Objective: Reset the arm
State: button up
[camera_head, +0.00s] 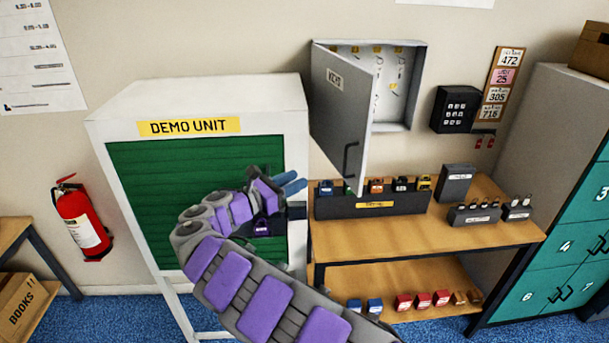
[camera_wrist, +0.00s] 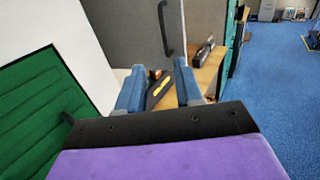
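My arm, grey with purple pads, reaches from the lower middle of the head view up across the demo unit (camera_head: 205,92). My gripper (camera_head: 292,182) has blue fingers and is in front of the unit's right edge, pointing right. In the wrist view my gripper (camera_wrist: 160,88) is open, with a clear gap and nothing held between the fingers. The dark padlock tray (camera_wrist: 160,91) shows through that gap, farther off. A purple padlock (camera_head: 262,226) shows at the unit's green shutter (camera_head: 150,200), partly behind my arm.
The grey key cabinet door (camera_head: 342,110) stands open, right of my gripper. The wooden bench (camera_head: 415,237) holds a padlock tray (camera_head: 372,205) and small boxes; more padlocks are on its lower shelf. A fire extinguisher (camera_head: 82,218) is at left, teal lockers (camera_head: 577,240) at right.

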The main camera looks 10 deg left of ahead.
jog(key=shift+s+a, duration=0.25)
jog(key=shift+s, duration=0.05)
